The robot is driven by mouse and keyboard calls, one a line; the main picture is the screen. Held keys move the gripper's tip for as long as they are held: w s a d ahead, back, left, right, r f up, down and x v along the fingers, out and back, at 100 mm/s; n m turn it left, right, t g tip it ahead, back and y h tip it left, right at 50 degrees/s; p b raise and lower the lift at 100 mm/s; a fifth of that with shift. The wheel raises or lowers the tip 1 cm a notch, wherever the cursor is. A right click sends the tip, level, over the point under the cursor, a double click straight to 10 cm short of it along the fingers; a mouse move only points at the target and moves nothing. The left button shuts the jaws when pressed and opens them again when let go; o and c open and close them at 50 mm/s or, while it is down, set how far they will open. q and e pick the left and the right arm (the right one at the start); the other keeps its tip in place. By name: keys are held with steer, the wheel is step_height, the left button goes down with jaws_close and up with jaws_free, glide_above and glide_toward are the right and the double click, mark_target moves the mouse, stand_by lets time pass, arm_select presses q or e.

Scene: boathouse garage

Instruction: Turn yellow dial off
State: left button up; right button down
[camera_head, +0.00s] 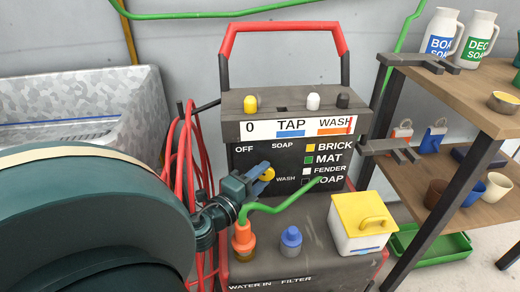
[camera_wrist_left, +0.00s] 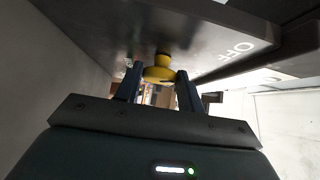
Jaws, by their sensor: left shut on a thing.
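The yellow dial (camera_head: 267,174) is on the dark front panel (camera_head: 240,176) of the washer unit, with OFF, SOAP and WASH printed around it. My left gripper (camera_head: 262,173) is shut on it, and its blue fingers hide part of the dial. In the left wrist view the yellow dial (camera_wrist_left: 159,72) sits between the two fingertips (camera_wrist_left: 158,80), and the OFF label shows to its right. I cannot tell which label the dial points to. My right gripper is not in view.
Yellow, white and black knobs top the unit (camera_head: 250,104). A green hose (camera_head: 280,206) rises from an orange fitting (camera_head: 243,238) just below my left gripper. A blue cap (camera_head: 291,239) and yellow-lidded box (camera_head: 360,222) stand nearby. A shelf (camera_head: 470,105) with jugs is at right.

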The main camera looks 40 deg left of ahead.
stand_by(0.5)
arm_select(q)
steer(key=o, duration=1)
steer(key=shift+c, duration=0.2)
